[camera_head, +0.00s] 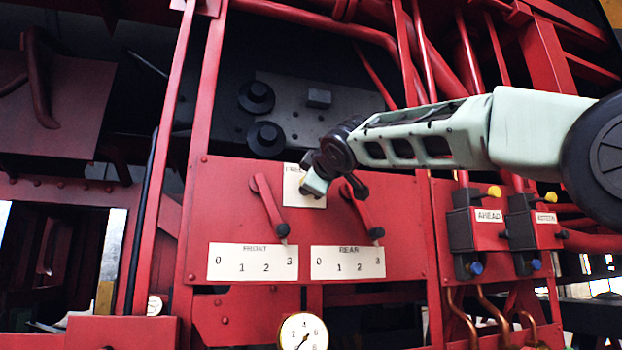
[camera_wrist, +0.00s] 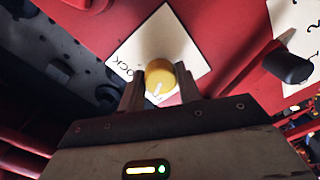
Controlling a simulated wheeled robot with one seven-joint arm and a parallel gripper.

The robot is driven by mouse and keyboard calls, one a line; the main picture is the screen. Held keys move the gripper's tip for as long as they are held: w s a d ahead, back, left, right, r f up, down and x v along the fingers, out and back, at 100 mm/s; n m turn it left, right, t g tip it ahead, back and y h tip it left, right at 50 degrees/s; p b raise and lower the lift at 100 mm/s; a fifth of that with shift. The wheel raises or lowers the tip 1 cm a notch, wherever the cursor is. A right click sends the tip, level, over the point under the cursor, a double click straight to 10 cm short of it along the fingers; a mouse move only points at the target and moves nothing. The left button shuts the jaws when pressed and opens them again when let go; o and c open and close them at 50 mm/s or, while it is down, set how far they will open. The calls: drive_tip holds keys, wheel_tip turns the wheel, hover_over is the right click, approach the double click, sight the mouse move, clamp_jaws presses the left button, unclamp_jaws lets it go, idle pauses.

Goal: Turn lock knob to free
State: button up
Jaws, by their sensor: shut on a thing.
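The lock knob (camera_wrist: 160,77) is a yellow round knob with a white pointer mark, set on a white label plate (camera_wrist: 148,42) on the red panel. In the wrist view the mark points down toward the gripper's side of the plate; "OCK" is readable at the left edge. My gripper (camera_wrist: 160,88) is shut on the knob, one finger on each side. In the head view my gripper (camera_head: 311,186) is at the white plate (camera_head: 292,181) between the two levers and covers most of the knob.
The FRONT lever (camera_head: 268,207) stands left of my gripper, and the REAR lever (camera_head: 364,212) stands right, close by. Both point at 3. AHEAD (camera_head: 488,216) and BOTTOM (camera_head: 545,218) boxes sit further right. A pressure gauge (camera_head: 303,333) is below.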

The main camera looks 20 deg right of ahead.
drive_tip(key=shift+n+p, duration=0.35)
drive_tip(key=shift+n, duration=1.25)
drive_tip(key=o, duration=1)
drive_tip(key=s+b, duration=0.6)
drive_tip(key=s, duration=1.1)
drive_tip(key=shift+s+r, duration=0.2)
drive_tip(key=shift+r, duration=0.1)
